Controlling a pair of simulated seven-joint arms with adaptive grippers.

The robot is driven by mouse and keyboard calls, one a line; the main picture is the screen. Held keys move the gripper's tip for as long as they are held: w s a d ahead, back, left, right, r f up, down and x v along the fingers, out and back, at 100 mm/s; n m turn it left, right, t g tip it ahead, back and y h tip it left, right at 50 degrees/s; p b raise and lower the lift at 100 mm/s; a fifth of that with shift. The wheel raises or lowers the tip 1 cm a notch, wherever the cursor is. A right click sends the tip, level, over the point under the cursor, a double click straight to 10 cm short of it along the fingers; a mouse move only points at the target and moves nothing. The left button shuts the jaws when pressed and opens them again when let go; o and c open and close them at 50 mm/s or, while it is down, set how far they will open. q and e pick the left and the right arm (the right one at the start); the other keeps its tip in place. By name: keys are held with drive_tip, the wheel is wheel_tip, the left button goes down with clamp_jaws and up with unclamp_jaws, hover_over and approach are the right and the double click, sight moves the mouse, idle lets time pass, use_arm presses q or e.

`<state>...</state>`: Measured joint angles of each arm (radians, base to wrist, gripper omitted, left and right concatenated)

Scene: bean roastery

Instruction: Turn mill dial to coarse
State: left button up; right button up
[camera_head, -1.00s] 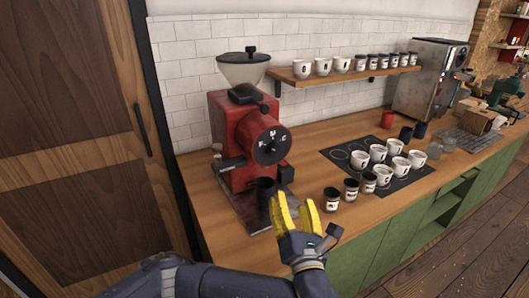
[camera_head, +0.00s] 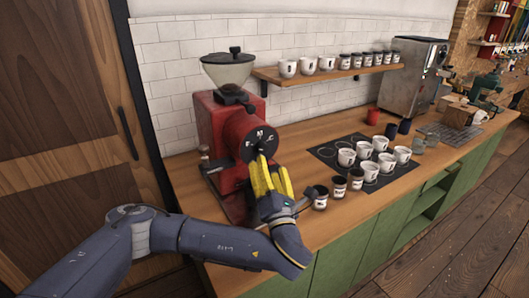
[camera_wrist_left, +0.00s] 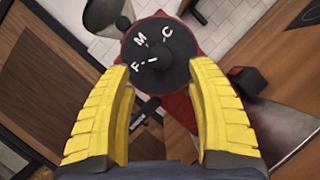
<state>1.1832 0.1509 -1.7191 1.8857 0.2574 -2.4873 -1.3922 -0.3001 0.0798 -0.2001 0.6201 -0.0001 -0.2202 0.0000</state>
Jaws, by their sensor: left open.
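The red mill (camera_head: 212,130) stands on the wooden counter at the left, with a hopper on top. Its black dial (camera_head: 262,141) faces outward and carries white letters F, M and C. In the left wrist view the dial (camera_wrist_left: 157,50) sits ahead, just beyond the fingertips, with a knob at its centre; I cannot tell exactly which letter it points to. My left gripper (camera_head: 266,170) has yellow fingers just below and in front of the dial. In the left wrist view the gripper (camera_wrist_left: 160,85) is open, with nothing between its fingers. My right gripper is not in view.
Dark labelled cups (camera_head: 339,187) stand on the counter right of my gripper. White cups stand on a black mat (camera_head: 325,153) farther right. A wall shelf (camera_head: 330,76) holds more cups. A steel machine (camera_head: 413,78) stands at the back right.

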sight(264, 150)
use_arm(q)
drive_tip(key=shift+x, duration=3.3)
clamp_jaws()
